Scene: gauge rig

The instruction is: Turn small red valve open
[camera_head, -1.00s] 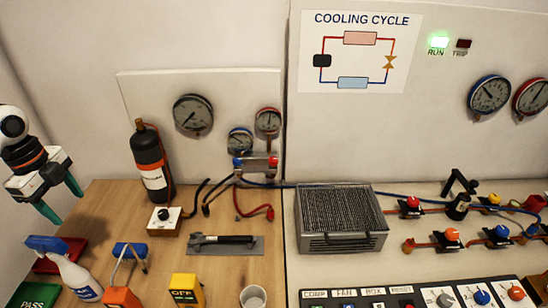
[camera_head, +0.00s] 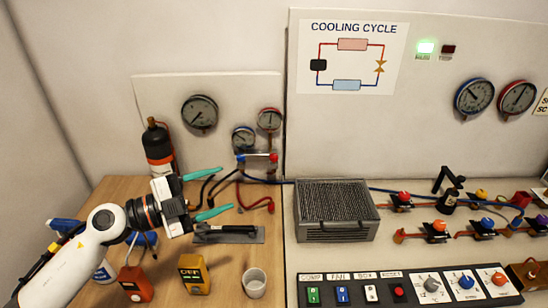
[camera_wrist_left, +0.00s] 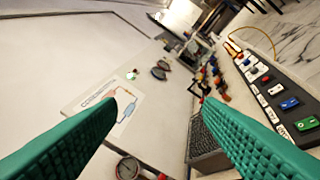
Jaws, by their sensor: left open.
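A small red knob (camera_head: 273,157) sits at the right end of the gauge manifold, with a blue knob (camera_head: 240,159) at its left end. A separate red-capped valve (camera_head: 404,198) stands on the pipework at the right. I cannot tell which of these reds the task means. My left gripper (camera_head: 226,189) is open and empty, its green fingers pointing right over the wooden table, short of the manifold and its hoses. Its fingers (camera_wrist_left: 160,105) frame the wall panel in the left wrist view. The right gripper is not in view.
A black bottle (camera_head: 158,150) stands behind the left gripper. A grey finned box (camera_head: 334,211) is right of the hoses (camera_head: 222,186). A yellow meter (camera_head: 193,273), a red device (camera_head: 136,283) and a white cup (camera_head: 254,282) are in front. A switch panel (camera_head: 410,288) lies front right.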

